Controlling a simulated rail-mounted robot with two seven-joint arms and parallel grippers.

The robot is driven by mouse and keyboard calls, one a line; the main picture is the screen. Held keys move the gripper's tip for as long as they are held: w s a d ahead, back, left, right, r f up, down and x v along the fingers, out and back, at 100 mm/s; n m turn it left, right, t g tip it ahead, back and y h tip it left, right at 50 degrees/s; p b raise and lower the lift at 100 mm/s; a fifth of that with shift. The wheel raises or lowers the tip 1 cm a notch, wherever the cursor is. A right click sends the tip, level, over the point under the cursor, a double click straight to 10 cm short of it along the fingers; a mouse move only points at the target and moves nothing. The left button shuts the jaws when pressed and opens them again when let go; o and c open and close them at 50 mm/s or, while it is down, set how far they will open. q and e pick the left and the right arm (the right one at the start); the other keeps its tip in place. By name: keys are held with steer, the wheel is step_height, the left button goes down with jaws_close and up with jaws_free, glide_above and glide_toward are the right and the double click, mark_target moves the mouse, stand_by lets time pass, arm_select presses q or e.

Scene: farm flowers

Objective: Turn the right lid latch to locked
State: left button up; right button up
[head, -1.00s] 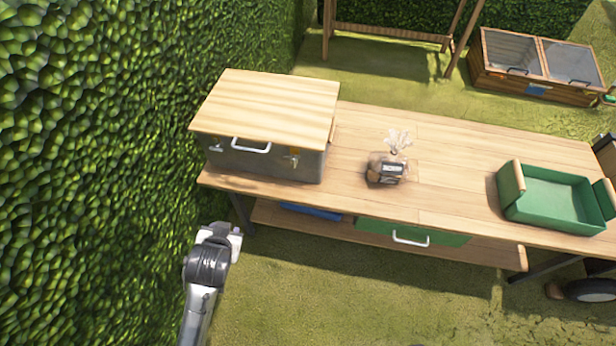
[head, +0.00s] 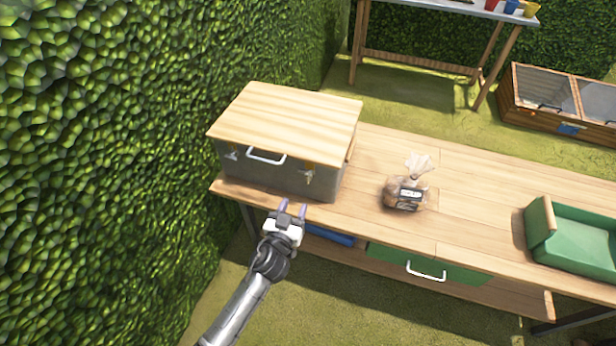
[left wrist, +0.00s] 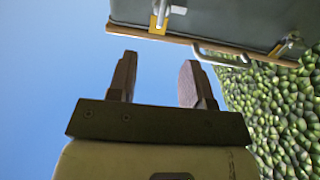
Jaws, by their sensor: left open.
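A grey metal box (head: 270,182) with a wooden lid (head: 285,122) stands at the left end of the wooden bench. The right lid latch (head: 308,174), a silver piece by a small orange-yellow plate, is on its front near the right corner. The latch shows in the left wrist view (left wrist: 161,14), upside down at the top; I cannot tell its exact turn. My left gripper (head: 293,207) is open and empty, in front of the box, below and left of the right latch and apart from it. Its fingers (left wrist: 158,70) show in the left wrist view. My right gripper is out of view.
A white lid handle (head: 266,157) and a left latch (head: 232,155) are also on the box front. A bagged item (head: 405,193) and a green tray (head: 580,245) stand on the bench (head: 465,215). A hedge (head: 110,150) rises at left.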

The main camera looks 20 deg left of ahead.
mark_target(307, 178)
arm_select(q)
steer(key=w+b, duration=0.2)
steer(key=w, duration=0.8)
steer(key=shift+w+a+b, duration=0.15)
steer(key=shift+b, duration=0.15)
steer(key=shift+w, duration=0.95)
steer(key=shift+c, duration=0.4)
steer(key=c, duration=0.7)
